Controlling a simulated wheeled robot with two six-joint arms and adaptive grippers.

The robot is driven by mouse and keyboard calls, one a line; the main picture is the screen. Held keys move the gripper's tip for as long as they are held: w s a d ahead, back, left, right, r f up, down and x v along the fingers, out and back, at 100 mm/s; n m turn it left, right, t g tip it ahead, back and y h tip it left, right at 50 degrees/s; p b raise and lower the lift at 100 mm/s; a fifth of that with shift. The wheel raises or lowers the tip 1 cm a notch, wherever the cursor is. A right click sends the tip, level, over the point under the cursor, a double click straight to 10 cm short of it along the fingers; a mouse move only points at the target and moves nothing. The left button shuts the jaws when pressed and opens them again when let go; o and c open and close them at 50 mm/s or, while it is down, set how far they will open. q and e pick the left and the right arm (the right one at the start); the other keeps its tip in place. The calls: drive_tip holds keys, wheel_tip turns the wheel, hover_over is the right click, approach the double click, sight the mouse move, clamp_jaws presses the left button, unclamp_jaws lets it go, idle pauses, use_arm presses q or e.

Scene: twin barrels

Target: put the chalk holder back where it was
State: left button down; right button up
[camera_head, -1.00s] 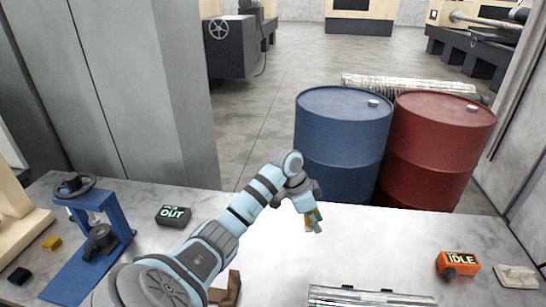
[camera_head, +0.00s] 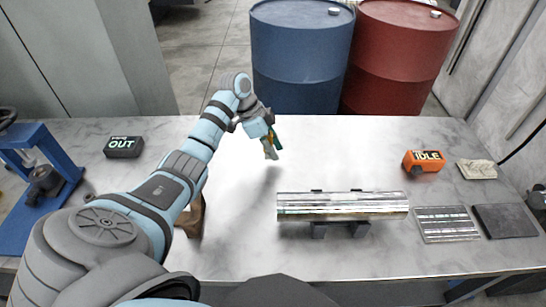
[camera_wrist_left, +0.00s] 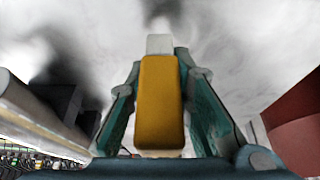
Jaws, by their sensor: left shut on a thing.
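The chalk holder, a yellow block-like body (camera_wrist_left: 159,105) with a white tip, fills the middle of the left wrist view. My left gripper (camera_wrist_left: 160,72) is shut on it, with a teal finger on each side. In the head view my left gripper (camera_head: 272,143) is above the back middle of the table, near the blue barrel's side. The chalk holder's pale end (camera_head: 270,153) points down there, and the fingers partly hide the rest. A soft shadow lies on the table beneath it, so it looks held above the surface. My right gripper is not in view.
A shiny metal cylinder (camera_head: 342,206) rests on a dark stand in front. A brown block (camera_head: 191,217) is partly behind my arm. The OUT box (camera_head: 123,147) and blue press (camera_head: 42,180) are left. The orange IDLE box (camera_head: 424,161), cloth (camera_head: 477,169) and flat plates (camera_head: 447,224) are right.

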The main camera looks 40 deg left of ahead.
sight(273, 164)
use_arm(q)
wheel_tip(273, 164, down, 3)
drive_tip(key=shift+s+d+r, duration=0.1)
drive_tip(key=shift+d, duration=0.05)
drive_tip(key=c, duration=1.4)
unclamp_jaws()
drive_tip(key=p+v, duration=0.1)
drive_tip(key=v, duration=1.1)
